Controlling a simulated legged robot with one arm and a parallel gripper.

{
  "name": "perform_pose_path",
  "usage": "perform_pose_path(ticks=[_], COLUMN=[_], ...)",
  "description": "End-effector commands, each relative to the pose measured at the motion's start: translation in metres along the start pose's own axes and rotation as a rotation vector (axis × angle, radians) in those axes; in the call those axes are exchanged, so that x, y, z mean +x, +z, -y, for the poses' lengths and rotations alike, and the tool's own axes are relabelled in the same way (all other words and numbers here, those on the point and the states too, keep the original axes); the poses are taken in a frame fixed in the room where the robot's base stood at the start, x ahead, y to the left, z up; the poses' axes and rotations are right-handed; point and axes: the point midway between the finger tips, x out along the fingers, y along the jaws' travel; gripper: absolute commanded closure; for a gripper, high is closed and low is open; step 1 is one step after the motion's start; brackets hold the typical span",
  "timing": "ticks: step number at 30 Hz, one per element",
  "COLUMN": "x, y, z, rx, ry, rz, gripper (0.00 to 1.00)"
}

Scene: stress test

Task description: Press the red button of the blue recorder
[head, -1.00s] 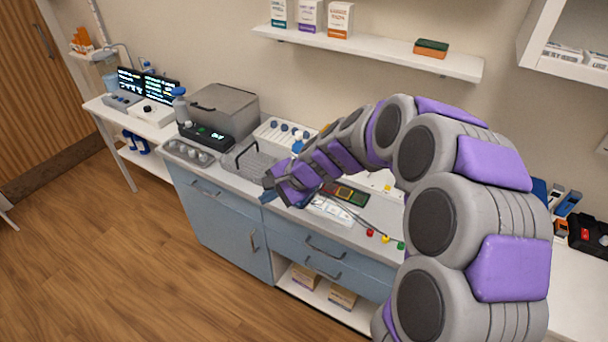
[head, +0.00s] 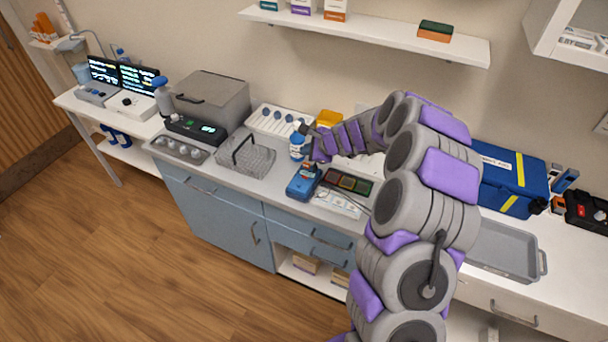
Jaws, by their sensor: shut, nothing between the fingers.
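The blue recorder (head: 303,184) lies on the counter near its front edge, just right of the wire basket. A small reddish spot shows near its far end, close below my gripper; I cannot make out the button clearly. My gripper (head: 306,156) is shut and empty, at the end of my arm reaching in from the right. It is just beyond and above the recorder's far end. I cannot tell whether it touches the recorder.
A white bottle with a blue cap (head: 296,142) stands close to the left of my gripper. The wire basket (head: 246,157) is left of the recorder, and a dark panel with coloured squares (head: 347,181) is right of it. A grey tray (head: 502,250) and a blue case (head: 512,182) are farther right.

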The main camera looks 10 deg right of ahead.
Motion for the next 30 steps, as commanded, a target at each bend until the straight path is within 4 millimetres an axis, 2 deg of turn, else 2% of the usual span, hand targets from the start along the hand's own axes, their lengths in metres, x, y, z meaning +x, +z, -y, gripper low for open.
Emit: perform_pose_path(ticks=[11, 30], x=[0.006, 0.056], y=[0.001, -0.036], z=[-0.004, -0.040], rx=[-0.004, -0.003], ry=[0.001, 0.002], rz=[-0.003, -0.001], gripper=[1.00, 1.00])
